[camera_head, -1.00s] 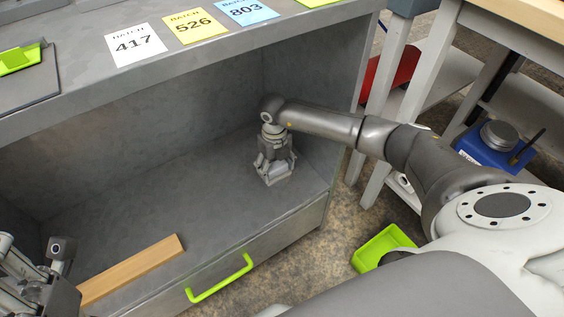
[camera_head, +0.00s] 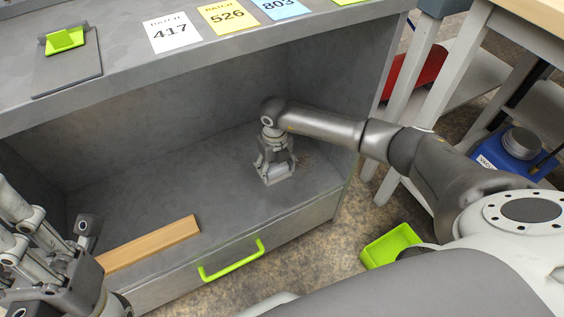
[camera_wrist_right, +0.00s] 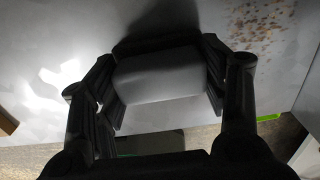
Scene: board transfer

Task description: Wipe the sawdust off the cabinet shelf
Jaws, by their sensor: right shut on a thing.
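The cabinet shelf (camera_head: 165,195) is a grey board inside the open cabinet. A patch of brown sawdust (camera_head: 306,160) lies on it near the right side wall; it also shows in the right wrist view (camera_wrist_right: 262,18). My right gripper (camera_head: 274,162) points down at the shelf, just left of the sawdust. It is shut on a pale grey block (camera_wrist_right: 160,76), which is at or very near the shelf surface; contact is hard to tell. My left gripper (camera_head: 78,262) is at the lower left, in front of the cabinet; its fingertips are not clear.
A wooden strip (camera_head: 150,244) lies at the shelf's front left. A green handle (camera_head: 232,261) is on the drawer front below. A green bin (camera_head: 390,245) stands on the floor at right. Batch cards and a green clip (camera_head: 65,40) lie on the cabinet top.

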